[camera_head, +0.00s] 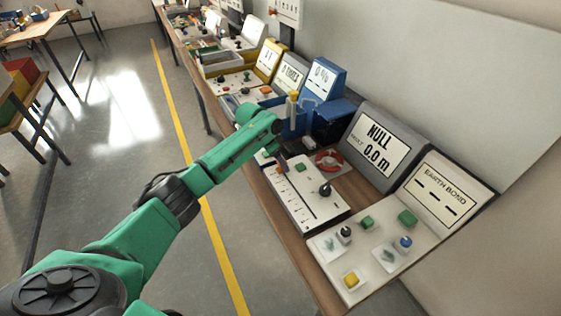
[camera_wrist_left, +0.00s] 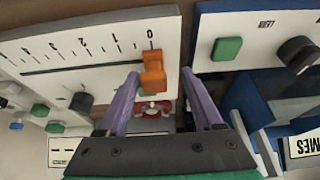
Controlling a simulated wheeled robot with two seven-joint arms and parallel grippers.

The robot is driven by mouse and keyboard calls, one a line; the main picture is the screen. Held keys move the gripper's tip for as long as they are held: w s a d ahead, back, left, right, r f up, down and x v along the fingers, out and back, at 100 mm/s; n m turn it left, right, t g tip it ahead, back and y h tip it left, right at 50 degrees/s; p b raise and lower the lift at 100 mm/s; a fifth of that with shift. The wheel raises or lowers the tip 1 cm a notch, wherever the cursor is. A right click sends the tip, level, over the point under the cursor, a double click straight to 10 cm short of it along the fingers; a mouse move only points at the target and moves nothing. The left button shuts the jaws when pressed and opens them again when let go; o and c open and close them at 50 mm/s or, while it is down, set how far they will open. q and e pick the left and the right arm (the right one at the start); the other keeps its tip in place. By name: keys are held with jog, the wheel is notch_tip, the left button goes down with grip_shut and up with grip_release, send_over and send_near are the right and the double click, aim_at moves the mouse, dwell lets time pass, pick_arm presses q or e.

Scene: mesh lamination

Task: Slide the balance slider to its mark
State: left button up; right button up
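The balance slider, an orange block (camera_wrist_left: 153,68), sits at the 0 end of the numbered scale on the white balance panel (camera_head: 318,208) and (camera_wrist_left: 105,40). Its slot runs along the scale toward the higher numbers. I cannot make out a separate target mark. My left gripper (camera_wrist_left: 160,75) is open, with its two purple fingers on either side of the slider. The left fingertip is close to the slider, with a gap at the right one. In the head view the gripper (camera_head: 282,163) is over the panel's far end and partly hidden by my arm. My right gripper is out of view.
A grey display (camera_head: 378,142) behind the panel reads NULL and 0.0 m. The panel also has a black knob (camera_head: 325,188) and a green button (camera_head: 300,167). An EARTH BOND station (camera_head: 375,262) stands nearer, and a blue station (camera_head: 323,80) farther along the bench.

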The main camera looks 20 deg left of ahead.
pick_arm(q)
jog(key=b+v, duration=0.2)
jog(key=v, duration=1.2)
jog(key=shift+r, duration=0.2)
jog(key=shift+a, duration=0.15)
